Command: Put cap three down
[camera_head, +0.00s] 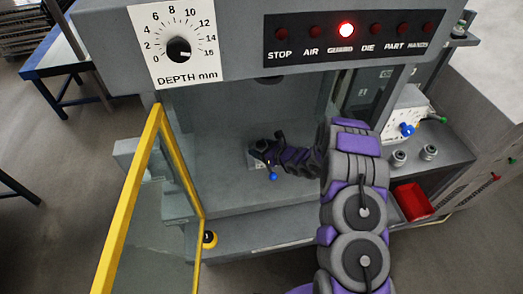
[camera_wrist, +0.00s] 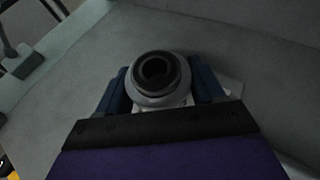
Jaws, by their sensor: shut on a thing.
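My gripper (camera_head: 259,151) is inside the machine bay, low over its floor, with my purple and grey arm reaching in from the right. In the wrist view its two dark blue fingers (camera_wrist: 160,84) are shut on a round grey cap (camera_wrist: 160,98) with a black ring and a dark hole on top. A pale plate (camera_wrist: 231,88) shows beneath and beside the cap. I cannot tell whether the cap touches it. In the head view the cap is mostly hidden by my gripper. Two similar grey pieces (camera_head: 398,158) (camera_head: 429,152) stand on the right shelf.
A lever with a blue ball (camera_head: 272,177) is just in front of my gripper. The yellow-framed guard door (camera_head: 135,190) stands open at left. A red bin (camera_head: 413,202) is at right. The GUARD lamp (camera_head: 346,30) is lit. The surrounding bay floor (camera_head: 225,190) is clear.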

